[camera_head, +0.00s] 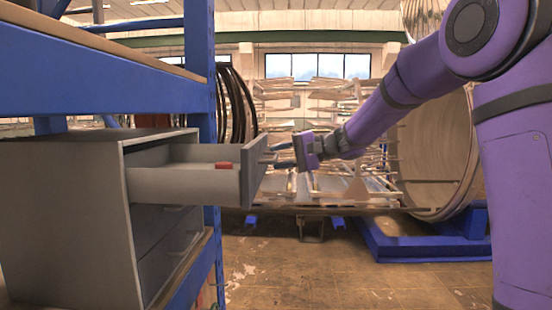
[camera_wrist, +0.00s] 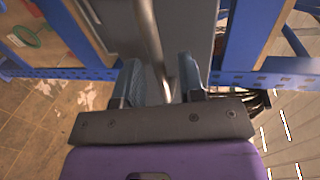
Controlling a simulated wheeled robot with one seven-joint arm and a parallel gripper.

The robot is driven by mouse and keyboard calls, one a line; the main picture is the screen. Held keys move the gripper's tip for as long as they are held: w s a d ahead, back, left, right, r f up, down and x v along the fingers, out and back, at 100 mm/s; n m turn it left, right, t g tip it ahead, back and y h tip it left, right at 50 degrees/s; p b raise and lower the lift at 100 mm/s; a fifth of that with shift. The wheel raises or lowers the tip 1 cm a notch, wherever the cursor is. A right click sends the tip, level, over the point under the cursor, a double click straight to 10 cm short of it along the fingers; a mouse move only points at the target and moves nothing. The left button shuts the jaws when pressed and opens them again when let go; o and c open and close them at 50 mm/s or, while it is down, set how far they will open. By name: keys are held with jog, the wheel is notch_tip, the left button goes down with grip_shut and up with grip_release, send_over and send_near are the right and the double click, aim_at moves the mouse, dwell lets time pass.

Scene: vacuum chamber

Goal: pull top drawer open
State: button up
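The top drawer (camera_head: 185,186) of a grey cabinet (camera_head: 70,215) stands well out from the cabinet body. Its front panel (camera_head: 255,172) faces right, toward my gripper (camera_head: 282,156). In the wrist view, the drawer's bar handle (camera_wrist: 150,42) runs down between the two blue-grey fingers of my gripper (camera_wrist: 160,80). The fingers are apart, with visible space beside the bar, so they look open around it. Whether either finger touches the handle I cannot tell. A small red object (camera_head: 223,166) shows in the drawer.
Lower drawers (camera_head: 165,255) of the cabinet look shut. The cabinet stands in a blue shelf frame (camera_head: 203,80), whose post rises behind the open drawer. A large round chamber (camera_head: 440,155) on a blue base (camera_head: 415,243) stands at right. Brown floor (camera_head: 300,270) in front is clear.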

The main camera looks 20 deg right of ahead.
jog(key=v, duration=0.9)
jog(key=shift+d, duration=0.3)
jog(key=s+a+f+n+g+h, duration=0.1)
jog(key=s+a+f+h, duration=0.15)
jog(key=s, duration=0.55)
jog(key=s+a+f+n+g+h, duration=0.15)
jog(key=s+h, duration=0.25)
jog(key=s, duration=0.4)
jog(key=s+a+f+h, duration=0.1)
jog(key=s+f+h, duration=0.15)
jog(key=s, duration=0.65)
jog(key=s+d+f+t+h, duration=0.1)
jog(key=s+d+f+h, duration=0.1)
jog(key=s, duration=0.2)
jog(key=s+d+f+n+t+h, duration=0.1)
jog(key=s+d+h, duration=0.1)
jog(key=s+h, duration=0.1)
jog(key=shift+s+d+f+h, duration=0.2)
jog(key=shift+s+f+h, duration=0.15)
jog(key=shift+s, duration=0.55)
